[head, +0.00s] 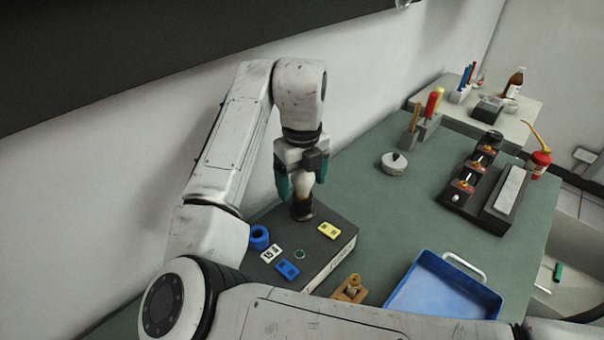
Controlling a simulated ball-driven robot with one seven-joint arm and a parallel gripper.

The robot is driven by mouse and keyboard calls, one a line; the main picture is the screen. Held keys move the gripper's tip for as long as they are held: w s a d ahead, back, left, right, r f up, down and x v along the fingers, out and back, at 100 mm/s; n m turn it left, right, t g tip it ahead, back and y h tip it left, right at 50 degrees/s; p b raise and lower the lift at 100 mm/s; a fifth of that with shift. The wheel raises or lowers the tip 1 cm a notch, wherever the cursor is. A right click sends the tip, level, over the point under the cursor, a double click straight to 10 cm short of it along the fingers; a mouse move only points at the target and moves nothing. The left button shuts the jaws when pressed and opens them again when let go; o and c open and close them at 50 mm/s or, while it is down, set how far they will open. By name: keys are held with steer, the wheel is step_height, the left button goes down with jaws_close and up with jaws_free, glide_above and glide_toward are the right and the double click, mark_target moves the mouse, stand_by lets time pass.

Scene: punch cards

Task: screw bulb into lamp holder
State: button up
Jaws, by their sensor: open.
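The pale bulb (304,184) stands upright in the dark lamp holder (302,209) at the back of a dark box (322,249). I cannot tell how deep its base sits in the holder. My gripper (302,188) points down over the bulb, with one teal finger on each side of it. The jaws are open, and the fingers partly hide the bulb's upper part.
On the box are a blue ring (259,237), a yellow block (328,230), a blue block (287,270) and a number tile (271,254). A blue tray (443,290) lies right of it.

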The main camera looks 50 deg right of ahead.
steer(key=shift+r+n+p, duration=0.15)
steer(key=shift+n+p, duration=0.6)
steer(key=shift+n, duration=0.35)
steer(key=shift+n+p, duration=0.5)
steer(key=shift+n, duration=0.6)
steer(key=shift+n+p, duration=0.65)
steer(key=shift+n, duration=0.15)
steer(key=shift+a+n+p, duration=0.1)
steer(key=shift+n+p, duration=0.45)
steer(key=shift+n, duration=0.55)
steer(key=shift+s+n+p, duration=0.1)
steer(key=shift+n+p, duration=0.8)
steer(key=shift+n, duration=0.2)
steer(key=shift+n+p, duration=0.35)
steer(key=shift+n, duration=0.55)
steer(key=shift+c, duration=0.2)
